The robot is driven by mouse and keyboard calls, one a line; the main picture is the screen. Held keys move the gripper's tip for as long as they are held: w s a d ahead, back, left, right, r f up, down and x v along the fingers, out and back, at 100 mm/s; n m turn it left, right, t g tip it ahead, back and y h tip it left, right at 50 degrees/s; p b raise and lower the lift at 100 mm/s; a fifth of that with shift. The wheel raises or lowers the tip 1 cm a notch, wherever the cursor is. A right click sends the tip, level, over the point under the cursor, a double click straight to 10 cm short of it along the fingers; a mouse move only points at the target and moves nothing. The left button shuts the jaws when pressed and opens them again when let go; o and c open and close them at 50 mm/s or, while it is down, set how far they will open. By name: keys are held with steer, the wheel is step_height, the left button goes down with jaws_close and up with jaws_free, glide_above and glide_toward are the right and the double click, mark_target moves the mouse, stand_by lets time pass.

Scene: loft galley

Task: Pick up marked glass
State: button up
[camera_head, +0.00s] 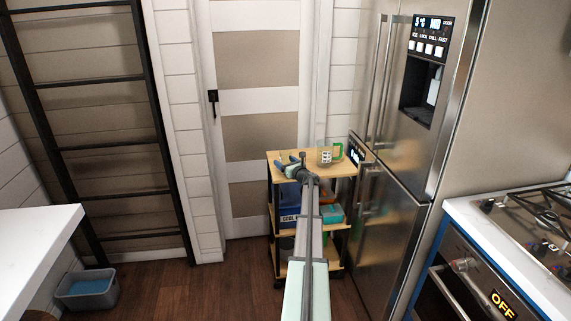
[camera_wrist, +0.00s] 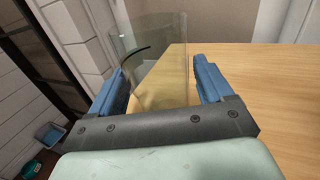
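In the wrist view, a clear glass (camera_wrist: 160,70) with a dark curved line near its upper left stands between the two blue fingers of my gripper (camera_wrist: 163,85). The fingers are wide apart. The glass overlaps the left finger in the picture, and a thin gap seems to show by the right finger. I cannot tell whether either finger touches it. In the head view, my gripper (camera_head: 291,160) is at the left part of the wooden cart top, and the glass is too faint to make out there.
The cart's wooden top (camera_head: 345,170) also holds a white-and-dark checkered item (camera_head: 325,157) and a green item (camera_head: 338,151), right of my gripper. A steel fridge (camera_head: 385,205) stands right of the cart. A door (camera_head: 258,110) is behind. A grey bin (camera_head: 87,288) sits on the floor.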

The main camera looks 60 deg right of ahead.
steer(key=c, duration=1)
step_height(320, 180, up, 10)
steer(key=shift+r, duration=0.1)
